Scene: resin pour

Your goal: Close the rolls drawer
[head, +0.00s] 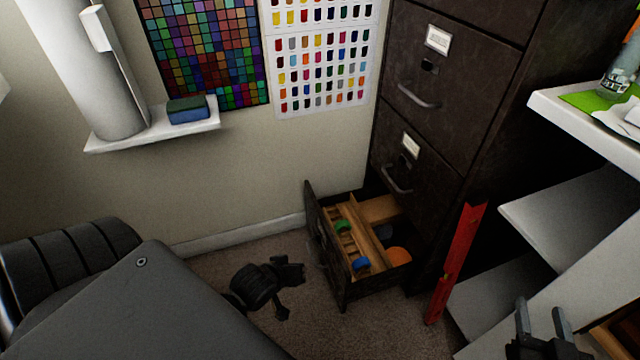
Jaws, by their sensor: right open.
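The rolls drawer (346,284) is the bottom drawer of the dark filing cabinet (428,98). It stands pulled out over the carpet, with its front facing left. Inside are a light wooden divider rack, a green roll (342,227), a blue roll (361,264) and a round orange item (399,255). A darker round item lies near the orange one. My right gripper (540,318) is at the bottom right edge, open, its fingers apart and nothing seen between them. It is well to the right of the drawer and not touching it.
A red bar (456,262) leans upright just right of the drawer. White shelves (580,215) fill the right side. Bare carpet (370,330) lies below the drawer. The upper cabinet drawers are shut.

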